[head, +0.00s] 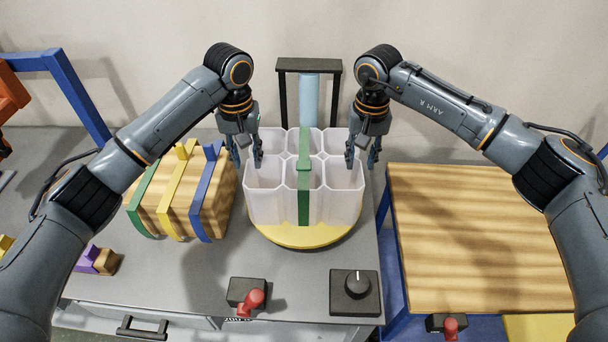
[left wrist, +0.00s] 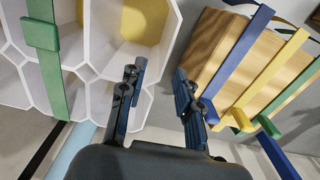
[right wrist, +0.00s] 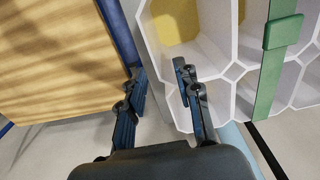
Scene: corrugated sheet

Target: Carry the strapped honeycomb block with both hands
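The honeycomb block (head: 265,200) is a white cluster of open-topped cells with a green strap (head: 304,205) around its middle. It stands upright on a round yellow disc (head: 300,238). My left gripper (head: 246,157) is open at the block's left side. In the left wrist view its fingers (left wrist: 158,88) lie on either side of the outer cell wall, one over a cell and one over the gap outside. My right gripper (head: 362,154) is open at the right side, and in the right wrist view its fingers (right wrist: 158,85) similarly straddle the edge. I cannot tell whether either touches.
A wooden block with green, yellow and blue straps (head: 185,200) is close on the left. A wooden-topped table (head: 480,240) is on the right, across a gap. A black frame with a light-blue cylinder (head: 309,95) stands behind. A red-knobbed control (head: 250,295) and black dial box (head: 356,290) sit in front.

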